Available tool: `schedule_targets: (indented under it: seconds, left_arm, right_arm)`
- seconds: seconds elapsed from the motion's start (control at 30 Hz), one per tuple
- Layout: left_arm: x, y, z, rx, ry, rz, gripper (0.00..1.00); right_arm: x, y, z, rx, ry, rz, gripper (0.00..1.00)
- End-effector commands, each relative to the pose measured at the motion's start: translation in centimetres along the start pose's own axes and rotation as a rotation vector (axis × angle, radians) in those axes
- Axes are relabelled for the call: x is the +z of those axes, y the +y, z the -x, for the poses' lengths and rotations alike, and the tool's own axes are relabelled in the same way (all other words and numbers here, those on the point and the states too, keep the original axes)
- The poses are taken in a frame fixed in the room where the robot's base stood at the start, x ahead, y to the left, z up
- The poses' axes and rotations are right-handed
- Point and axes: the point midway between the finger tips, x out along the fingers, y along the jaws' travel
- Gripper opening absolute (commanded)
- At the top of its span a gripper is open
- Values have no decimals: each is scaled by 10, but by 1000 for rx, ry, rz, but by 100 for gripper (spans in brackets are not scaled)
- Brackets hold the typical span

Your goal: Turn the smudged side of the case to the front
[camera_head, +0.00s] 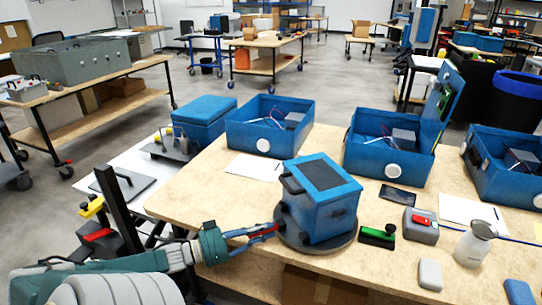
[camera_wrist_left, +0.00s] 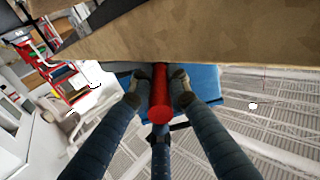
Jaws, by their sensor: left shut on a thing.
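The blue case (camera_head: 321,200) stands upright on a round dark turntable (camera_head: 318,247) near the table's front edge. It has a dark panel on top and a black handle on its left side. My left gripper (camera_head: 268,230) is at the turntable's left edge, beside the case. It is shut on a red handle, which shows between the fingers in the left wrist view (camera_wrist_left: 160,98). Whether the handle joins the turntable is hidden. My right gripper is not in view.
Open blue cases (camera_head: 390,160) with parts inside stand along the table's back. Paper (camera_head: 255,167) lies behind left; the table front left is clear.

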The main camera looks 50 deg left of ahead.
Motion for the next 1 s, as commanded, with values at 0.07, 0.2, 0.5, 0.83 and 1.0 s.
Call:
schedule_targets:
  seconds: [0.07,0.2,0.5,0.83,1.0]
  left_arm:
    - [-3,-1,-1,9,6,-2,0]
    - [-4,-1,-1,12,6,-1,0]
    - [-4,-1,-1,11,6,-1,30]
    - [-1,-1,1,9,1,-1,36]
    - [1,-2,19,7,-3,1,36]
  right_arm:
    - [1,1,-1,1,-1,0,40]
    - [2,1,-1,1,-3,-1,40]
    - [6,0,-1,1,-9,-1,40]
    - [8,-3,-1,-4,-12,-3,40]
    - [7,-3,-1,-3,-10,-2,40]
